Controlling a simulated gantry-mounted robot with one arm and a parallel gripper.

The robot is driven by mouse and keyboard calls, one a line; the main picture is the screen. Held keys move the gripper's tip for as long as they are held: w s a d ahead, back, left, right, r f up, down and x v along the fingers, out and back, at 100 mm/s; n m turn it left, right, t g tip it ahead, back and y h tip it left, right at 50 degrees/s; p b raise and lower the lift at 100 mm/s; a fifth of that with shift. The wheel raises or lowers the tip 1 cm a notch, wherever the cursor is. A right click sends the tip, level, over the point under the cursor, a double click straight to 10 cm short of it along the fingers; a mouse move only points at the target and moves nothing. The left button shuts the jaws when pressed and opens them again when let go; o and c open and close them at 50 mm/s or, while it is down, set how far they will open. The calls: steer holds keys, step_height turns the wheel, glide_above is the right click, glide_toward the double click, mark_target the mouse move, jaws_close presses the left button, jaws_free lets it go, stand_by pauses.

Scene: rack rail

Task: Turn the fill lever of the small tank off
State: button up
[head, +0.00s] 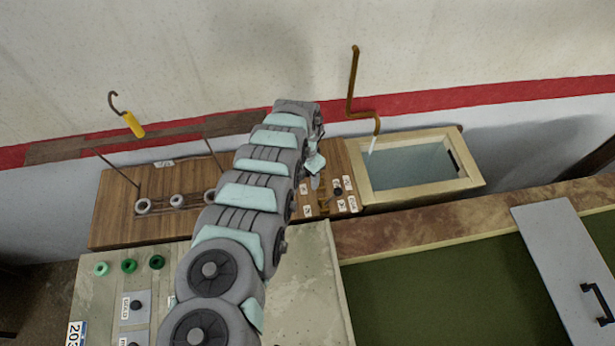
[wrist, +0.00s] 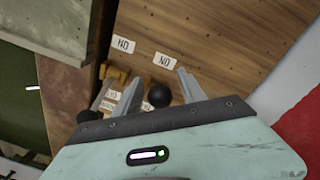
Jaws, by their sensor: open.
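The small tank (head: 466,182) is a pale wooden-rimmed box with bluish water inside, at the right in the head view. A bent brown pipe (head: 352,85) hangs over it, with a whitish stream (head: 372,145) below its mouth. Left of the tank is a wooden panel with brass levers and white labels. One lever's black knob (head: 337,190) shows beside my gripper (head: 315,176). In the wrist view, my gripper (wrist: 147,76) is open, and a black knob (wrist: 159,96) appears between its fingers. Contact cannot be told. A second dark knob (wrist: 88,116) is partly hidden by the left finger.
White labels (wrist: 123,45) lie ahead of the fingers on the wood. A green-bottomed large tank (head: 440,290) with a grey lid (head: 562,260) is at the lower right. A yellow-handled hook (head: 133,124) hangs at the left. A concrete panel (head: 310,270) stands in front.

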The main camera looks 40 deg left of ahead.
steer(key=shift+f, duration=0.25)
jaws_close()
stand_by(0.5)
stand_by(0.9)
